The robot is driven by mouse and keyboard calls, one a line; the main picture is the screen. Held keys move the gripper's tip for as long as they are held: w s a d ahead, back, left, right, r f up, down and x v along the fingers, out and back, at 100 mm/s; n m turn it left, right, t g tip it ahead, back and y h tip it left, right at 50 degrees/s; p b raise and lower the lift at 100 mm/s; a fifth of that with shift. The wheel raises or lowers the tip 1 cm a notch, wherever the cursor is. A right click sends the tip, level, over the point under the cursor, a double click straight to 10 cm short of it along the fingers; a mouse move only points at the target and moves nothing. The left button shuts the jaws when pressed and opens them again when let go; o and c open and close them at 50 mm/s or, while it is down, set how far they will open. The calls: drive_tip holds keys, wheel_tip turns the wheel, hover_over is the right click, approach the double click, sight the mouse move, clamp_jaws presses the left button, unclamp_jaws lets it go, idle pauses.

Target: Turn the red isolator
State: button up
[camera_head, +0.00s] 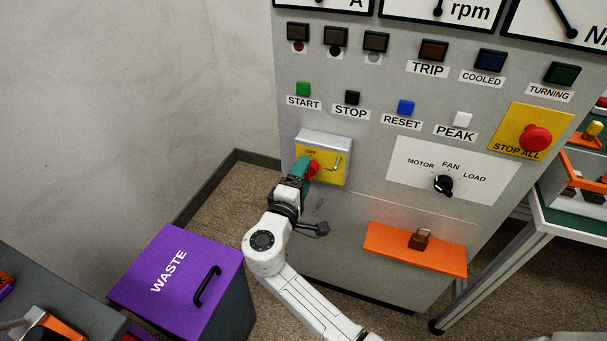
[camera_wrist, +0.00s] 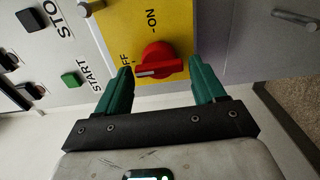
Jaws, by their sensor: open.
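The red isolator (camera_head: 312,169) is a round knob on a yellow plate marked OFF and ON, low on the left of the grey panel. In the wrist view the red isolator (camera_wrist: 158,62) shows a white line on its handle, pointing to the left towards the OFF lettering. My gripper (camera_head: 302,168) is at the isolator from the left and partly covers the plate. In the wrist view the green fingers of my gripper (camera_wrist: 163,80) are apart, one on each side of the knob, with gaps on both sides.
START (camera_head: 303,89), STOP (camera_head: 352,98) and RESET (camera_head: 405,107) buttons sit above the isolator. A metal toggle or pin (camera_head: 337,162) is on the plate's right. A selector knob (camera_head: 443,184) and an orange shelf with a padlock (camera_head: 400,253) are to the right. A purple WASTE bin (camera_head: 180,265) stands at lower left.

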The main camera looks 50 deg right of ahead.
drive_tip(key=v, duration=1)
drive_tip(key=s+d+f+m+g+y+p, duration=0.2)
drive_tip(key=s+f+y, duration=0.15)
drive_tip(key=s, duration=0.25)
drive_tip(key=s+d+f+m+g+y+p, duration=0.2)
drive_tip(key=s+f+y, duration=0.15)
drive_tip(key=s, duration=0.35)
drive_tip(key=s+a+g+y+p, duration=0.1)
drive_tip(key=s+a+y+p, duration=0.2)
drive_tip(key=s+a+y, duration=0.5)
drive_tip(key=shift+s+a+f+m+y, duration=0.3)
drive_tip(key=shift+s+y, duration=0.6)
drive_tip(key=shift+s, duration=0.2)
